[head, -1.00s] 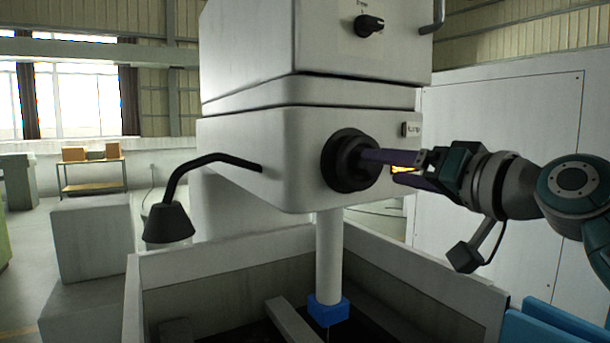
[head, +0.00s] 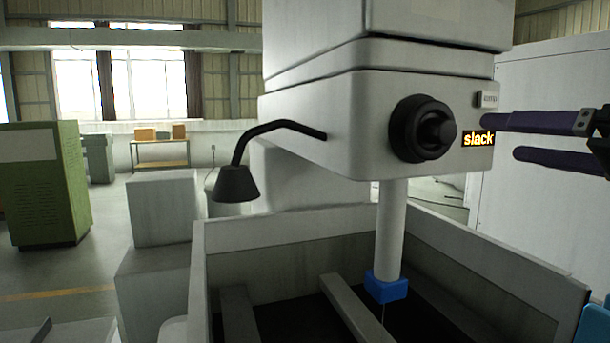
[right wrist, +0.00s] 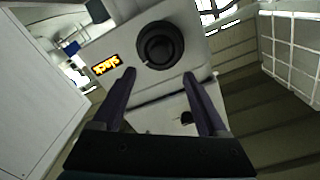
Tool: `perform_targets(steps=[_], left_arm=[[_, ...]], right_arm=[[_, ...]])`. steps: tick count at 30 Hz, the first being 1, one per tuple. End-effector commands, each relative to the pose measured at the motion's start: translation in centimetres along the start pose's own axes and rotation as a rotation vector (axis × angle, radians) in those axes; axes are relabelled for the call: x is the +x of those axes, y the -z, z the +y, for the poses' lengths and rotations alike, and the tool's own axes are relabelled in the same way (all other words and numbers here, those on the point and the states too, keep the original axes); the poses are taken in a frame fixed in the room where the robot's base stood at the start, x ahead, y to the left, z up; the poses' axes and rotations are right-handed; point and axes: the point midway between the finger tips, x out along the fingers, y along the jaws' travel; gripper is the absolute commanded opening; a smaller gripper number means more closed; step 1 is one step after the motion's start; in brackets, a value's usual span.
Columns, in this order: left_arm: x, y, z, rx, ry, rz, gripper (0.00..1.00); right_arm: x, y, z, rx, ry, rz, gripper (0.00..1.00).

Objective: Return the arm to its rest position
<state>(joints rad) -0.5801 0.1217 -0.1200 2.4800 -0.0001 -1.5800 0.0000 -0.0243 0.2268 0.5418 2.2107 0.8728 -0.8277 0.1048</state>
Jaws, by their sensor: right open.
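My right gripper (head: 500,138) is at the right of the head view, to the right of the machine head. Its two dark purple fingers are spread apart with nothing between them. The black round knob (head: 423,130) on the machine head's front is free of the fingers. In the right wrist view, the open fingers of the right gripper (right wrist: 159,75) point toward the machine, and the knob (right wrist: 158,46) shows beyond their tips. My left gripper is not in view.
The pale machine head (head: 340,120) carries a lit "slack" sign (head: 478,139) by the fingers. A black lamp (head: 236,184) hangs at its left. Below, a walled tank (head: 290,226) surrounds a white column with a blue block (head: 386,287). A large white cabinet (head: 560,110) stands behind at right.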

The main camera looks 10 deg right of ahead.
Motion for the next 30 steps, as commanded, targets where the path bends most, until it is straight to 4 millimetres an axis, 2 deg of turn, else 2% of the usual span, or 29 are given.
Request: perform_targets(steps=[2,5,8,9,11,12,14,15,17,18,20,21,22,30], left_arm=[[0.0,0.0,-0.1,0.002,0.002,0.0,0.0],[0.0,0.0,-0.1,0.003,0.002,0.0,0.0],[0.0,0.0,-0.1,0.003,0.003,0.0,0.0],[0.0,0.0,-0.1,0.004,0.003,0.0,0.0],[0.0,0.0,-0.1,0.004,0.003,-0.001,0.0],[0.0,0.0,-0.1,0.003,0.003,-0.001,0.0],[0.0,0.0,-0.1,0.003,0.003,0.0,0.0],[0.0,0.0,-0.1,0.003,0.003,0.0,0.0],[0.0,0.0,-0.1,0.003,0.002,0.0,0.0],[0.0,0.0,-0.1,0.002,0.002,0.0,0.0],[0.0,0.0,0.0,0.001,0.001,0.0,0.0],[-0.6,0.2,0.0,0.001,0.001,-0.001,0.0],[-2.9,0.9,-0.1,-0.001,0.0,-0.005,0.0],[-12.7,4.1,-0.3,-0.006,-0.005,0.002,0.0]], right_arm=[[0.0,-0.7,0.0,-0.008,-0.004,-0.02,0.76],[-0.2,-3.9,0.0,-0.053,-0.028,-0.118,0.76],[-1.5,-10.2,0.0,-0.142,-0.071,-0.314,0.76],[-2.6,-13.2,0.1,-0.187,-0.093,-0.411,0.76],[-4.8,-17.6,0.2,-0.257,-0.124,-0.565,0.76],[-6.5,-20.2,0.3,-0.302,-0.144,-0.662,0.76],[-9.4,-23.6,0.4,-0.366,-0.171,-0.799,0.76],[-11.4,-25.4,0.5,-0.405,-0.19,-0.885,0.76],[-14.7,-27.8,0.4,-0.461,-0.214,-1.01,0.76],[-16.9,-29.1,0.4,-0.495,-0.231,-1.089,0.76],[-20.3,-30.5,0.2,-0.543,-0.256,-1.205,0.76],[-22.2,-30.5,-0.3,-0.569,-0.271,-1.265,0.76],[-21.5,-28.1,-1.4,-0.568,-0.271,-1.245,0.76],[-21.4,-19.3,-6.5,-0.565,-0.272,-1.238,0.76]])
